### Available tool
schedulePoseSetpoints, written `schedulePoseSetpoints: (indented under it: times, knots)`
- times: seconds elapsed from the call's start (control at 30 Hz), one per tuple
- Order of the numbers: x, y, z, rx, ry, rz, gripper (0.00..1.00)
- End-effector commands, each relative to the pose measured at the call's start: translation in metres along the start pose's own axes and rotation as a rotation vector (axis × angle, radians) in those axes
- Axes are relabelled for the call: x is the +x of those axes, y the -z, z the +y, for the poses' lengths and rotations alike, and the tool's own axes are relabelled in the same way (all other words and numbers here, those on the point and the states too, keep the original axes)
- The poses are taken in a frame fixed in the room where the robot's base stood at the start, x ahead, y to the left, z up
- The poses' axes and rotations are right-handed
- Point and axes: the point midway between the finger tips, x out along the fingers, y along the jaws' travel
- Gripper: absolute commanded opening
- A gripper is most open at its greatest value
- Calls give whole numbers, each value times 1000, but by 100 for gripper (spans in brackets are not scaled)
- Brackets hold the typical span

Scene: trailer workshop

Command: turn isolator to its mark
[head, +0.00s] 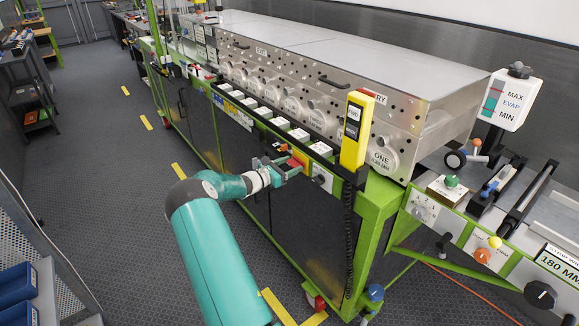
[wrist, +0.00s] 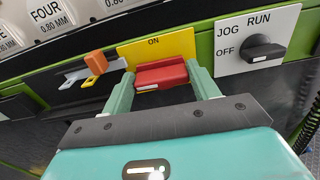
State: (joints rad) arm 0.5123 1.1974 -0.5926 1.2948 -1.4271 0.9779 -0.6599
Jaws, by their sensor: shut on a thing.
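The isolator is a red handle (wrist: 162,76) on a yellow plate (wrist: 182,44) marked ON, on the front of the green-framed machine. The handle lies crosswise below the ON word; no other mark on the plate is readable. My gripper (wrist: 163,86) has one finger at each end of the red handle and is shut on it. In the head view my gripper (head: 278,168) reaches the machine's front from the left, and the isolator is small and partly covered there.
Right of the isolator is a black selector knob (wrist: 264,52) marked JOG, OFF and RUN. Left of it hangs an orange tag or lock (wrist: 95,62) with small metal parts. A yellow pendant (head: 356,130) with a coiled cable hangs close to the right. Floor to the left is open.

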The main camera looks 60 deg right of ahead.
Motion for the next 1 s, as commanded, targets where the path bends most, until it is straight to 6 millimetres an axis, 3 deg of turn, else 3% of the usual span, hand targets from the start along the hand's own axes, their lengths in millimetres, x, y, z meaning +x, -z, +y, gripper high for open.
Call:
schedulePoseSetpoints:
  times: [0.37,1.0]
  knots:
    - [-1,0,0,199,-2,0,37]
    - [-1,3,-3,799,-1,1,37]
